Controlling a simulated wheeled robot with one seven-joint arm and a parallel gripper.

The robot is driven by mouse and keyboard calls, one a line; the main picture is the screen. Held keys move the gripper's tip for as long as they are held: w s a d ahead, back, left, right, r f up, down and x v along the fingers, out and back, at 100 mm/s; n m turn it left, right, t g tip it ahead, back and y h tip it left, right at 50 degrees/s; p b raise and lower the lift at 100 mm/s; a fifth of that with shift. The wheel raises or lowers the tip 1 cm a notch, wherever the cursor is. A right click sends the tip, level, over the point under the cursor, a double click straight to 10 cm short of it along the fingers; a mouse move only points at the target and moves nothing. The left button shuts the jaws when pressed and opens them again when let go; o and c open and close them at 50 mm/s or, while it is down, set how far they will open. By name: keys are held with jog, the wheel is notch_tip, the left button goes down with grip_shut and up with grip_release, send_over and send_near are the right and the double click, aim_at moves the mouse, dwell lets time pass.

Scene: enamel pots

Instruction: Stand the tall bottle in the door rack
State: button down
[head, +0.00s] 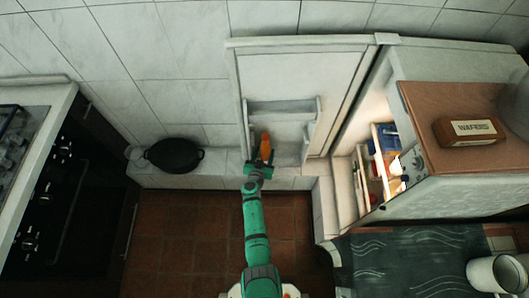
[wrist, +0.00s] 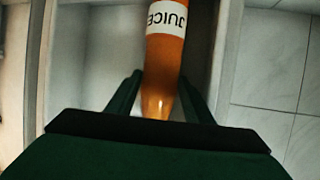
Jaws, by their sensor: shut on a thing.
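The tall bottle is an orange juice bottle (head: 266,148). In the wrist view, the bottle (wrist: 166,62) shows a white JUICE label and runs away from me between my fingers. My gripper (head: 261,163) is shut on its narrow near end; the fingers (wrist: 160,100) stand on either side of it in the wrist view. The open fridge door's rack (head: 282,106) has pale shelves. The bottle overlaps the lower part of the rack in the head view. I cannot tell whether it touches a shelf; its far end is out of the wrist view.
The open fridge (head: 375,165) stands to the right with items inside. A wafers box (head: 468,131) lies on its brown top. A black pot (head: 173,155) sits on the ledge to the left. A stove (head: 50,200) is far left. Tiled floor (head: 180,235) is clear.

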jog(key=shift+w+r, duration=0.1)
jog(key=c, duration=0.8)
grip_release()
jog(key=shift+a, duration=0.15)
jog(key=shift+s+a, duration=0.1)
jog(key=shift+s, duration=0.3)
jog(key=v, duration=1)
jog(key=shift+s+d, duration=0.1)
jog(key=shift+d, duration=0.15)
